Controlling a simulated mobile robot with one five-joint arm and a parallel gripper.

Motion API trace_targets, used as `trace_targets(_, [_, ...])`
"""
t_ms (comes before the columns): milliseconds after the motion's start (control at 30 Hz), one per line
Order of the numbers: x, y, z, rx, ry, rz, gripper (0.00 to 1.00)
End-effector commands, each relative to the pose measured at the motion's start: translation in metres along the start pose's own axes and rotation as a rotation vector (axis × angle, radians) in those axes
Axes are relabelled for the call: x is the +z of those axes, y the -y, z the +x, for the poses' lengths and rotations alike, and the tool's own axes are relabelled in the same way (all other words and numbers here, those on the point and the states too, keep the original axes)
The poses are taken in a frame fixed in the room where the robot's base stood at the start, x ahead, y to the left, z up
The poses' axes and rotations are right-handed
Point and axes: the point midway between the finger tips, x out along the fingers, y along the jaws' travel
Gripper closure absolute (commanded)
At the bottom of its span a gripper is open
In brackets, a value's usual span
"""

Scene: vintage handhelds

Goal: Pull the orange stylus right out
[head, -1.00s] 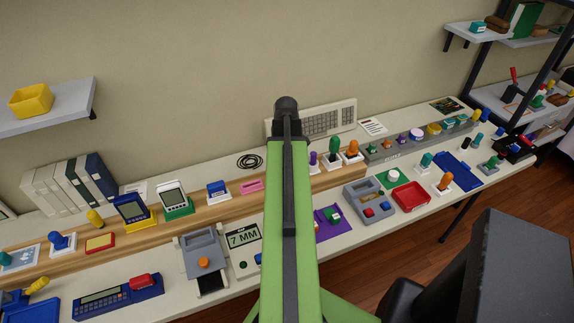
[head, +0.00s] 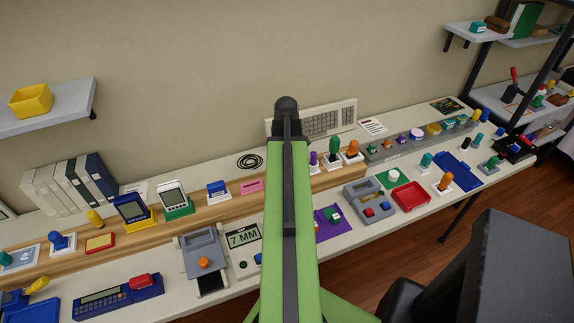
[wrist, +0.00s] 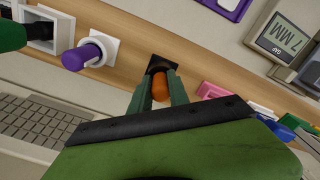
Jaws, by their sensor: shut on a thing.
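The orange stylus (wrist: 160,88) shows in the wrist view as a rounded orange piece between the two dark green fingers of my gripper (wrist: 159,79). The fingers are shut on it from both sides. A black square socket (wrist: 158,63) sits right at the stylus's far end on the wooden strip. I cannot tell how much of the stylus is inside the socket. In the head view my green arm hides the stylus, the socket and my gripper.
In the wrist view, a purple peg on a white base (wrist: 84,55) stands left of my gripper, with a keyboard (wrist: 38,122) below it. A pink block (wrist: 212,91) lies close on the right. A "7 MM" display (wrist: 283,38) is at upper right.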

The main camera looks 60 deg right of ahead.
Motion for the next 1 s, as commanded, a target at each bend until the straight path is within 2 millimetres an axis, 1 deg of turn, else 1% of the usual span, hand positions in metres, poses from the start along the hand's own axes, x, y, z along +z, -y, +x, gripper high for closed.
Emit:
trace_targets(467, [0.0, 0.0, -0.0003, 0.0, 0.0, 0.0, 1.0])
trace_targets(1000, [-0.0002, 0.0002, -0.0097, 0.0, 0.0, -0.001, 1.0])
